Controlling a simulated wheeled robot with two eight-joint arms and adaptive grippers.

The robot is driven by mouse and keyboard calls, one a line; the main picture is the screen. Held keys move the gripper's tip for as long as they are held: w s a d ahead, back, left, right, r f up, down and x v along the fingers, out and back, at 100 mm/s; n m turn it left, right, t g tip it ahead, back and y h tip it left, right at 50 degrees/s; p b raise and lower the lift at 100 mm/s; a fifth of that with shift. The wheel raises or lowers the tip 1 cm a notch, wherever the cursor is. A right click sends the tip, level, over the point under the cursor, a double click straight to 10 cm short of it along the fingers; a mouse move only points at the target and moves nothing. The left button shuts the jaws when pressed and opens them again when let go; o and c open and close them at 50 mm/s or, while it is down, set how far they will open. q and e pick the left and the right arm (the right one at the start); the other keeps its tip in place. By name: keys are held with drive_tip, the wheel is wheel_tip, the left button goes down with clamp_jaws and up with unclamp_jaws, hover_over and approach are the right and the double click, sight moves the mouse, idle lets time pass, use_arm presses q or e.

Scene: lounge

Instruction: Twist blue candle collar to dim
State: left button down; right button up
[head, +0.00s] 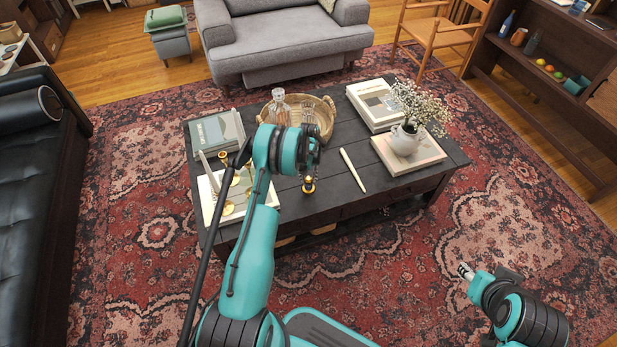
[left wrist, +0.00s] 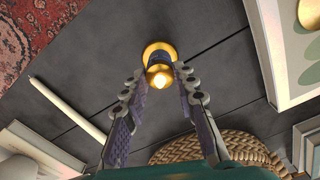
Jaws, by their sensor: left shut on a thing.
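The blue candle is a small lamp with a brass base (head: 309,188) near the front edge of the dark coffee table (head: 345,205). In the left wrist view its round gold base (left wrist: 150,47), dark blue collar (left wrist: 160,58) and glowing top (left wrist: 160,78) show from above. My left gripper (head: 311,172) is over the lamp.
A white taper (head: 352,170) lies right of the lamp. A wicker tray (head: 327,121) with a glass decanter (head: 279,112) stands behind it. Brass candlesticks (head: 225,165) stand on a book at left. A flower vase (head: 405,140) is at right.

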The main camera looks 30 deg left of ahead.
use_arm(q)
drive_tip(key=c, duration=1.2)
unclamp_jaws()
wheel_tip(320, 180, up, 12)
